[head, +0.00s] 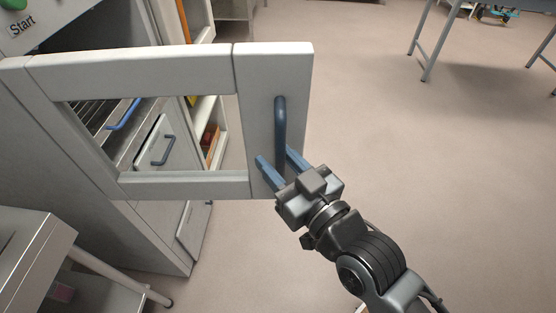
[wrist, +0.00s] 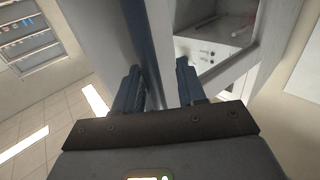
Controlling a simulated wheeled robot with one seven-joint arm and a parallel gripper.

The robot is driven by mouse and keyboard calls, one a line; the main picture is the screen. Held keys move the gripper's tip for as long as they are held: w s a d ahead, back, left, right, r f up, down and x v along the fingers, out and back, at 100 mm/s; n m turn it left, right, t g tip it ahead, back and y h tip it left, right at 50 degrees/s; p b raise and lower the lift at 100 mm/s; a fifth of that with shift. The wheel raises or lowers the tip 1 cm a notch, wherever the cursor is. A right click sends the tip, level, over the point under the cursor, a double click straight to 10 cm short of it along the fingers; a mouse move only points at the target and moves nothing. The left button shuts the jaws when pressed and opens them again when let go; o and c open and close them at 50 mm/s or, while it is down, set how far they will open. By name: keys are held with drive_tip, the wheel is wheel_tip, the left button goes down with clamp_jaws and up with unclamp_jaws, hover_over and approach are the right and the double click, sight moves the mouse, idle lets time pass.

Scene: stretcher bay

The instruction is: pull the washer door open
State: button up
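The washer door (head: 140,72) is a pale grey frame with a large window. It stands swung out from the washer body (head: 60,120), and a wire rack (head: 88,112) shows through the window. A dark upright bar handle (head: 280,120) is on the door's free end. My gripper (head: 275,154) is at the lower end of this handle, with its blue fingers apart, one on each side of it. In the wrist view the fingers (wrist: 158,72) also stand apart, with the dark bar close to the left finger. I cannot tell whether either finger touches it.
A green button marked Start (head: 14,4) is on the washer's top left. A grey trolley (head: 35,250) stands at the lower left. Shelves (head: 205,110) with coloured items are behind the door. The floor (head: 420,150) to the right is clear up to a metal-legged table (head: 432,45).

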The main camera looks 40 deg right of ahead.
drive_tip(key=s+b, duration=0.2)
drive_tip(key=s, duration=0.5)
drive_tip(key=shift+s+a, duration=0.4)
drive_tip(key=shift+f, duration=0.1)
drive_tip(key=s+f+n+g+y, duration=0.1)
drive_tip(key=s+f+g, duration=0.1)
drive_tip(key=s, duration=1.5)
drive_tip(key=shift+s+g+y, duration=0.35)
drive_tip(key=shift+g+y, duration=0.05)
drive_tip(key=shift+g, duration=0.2)
drive_tip(key=shift+w, duration=0.1)
drive_tip(key=shift+c, duration=0.2)
idle(0.8)
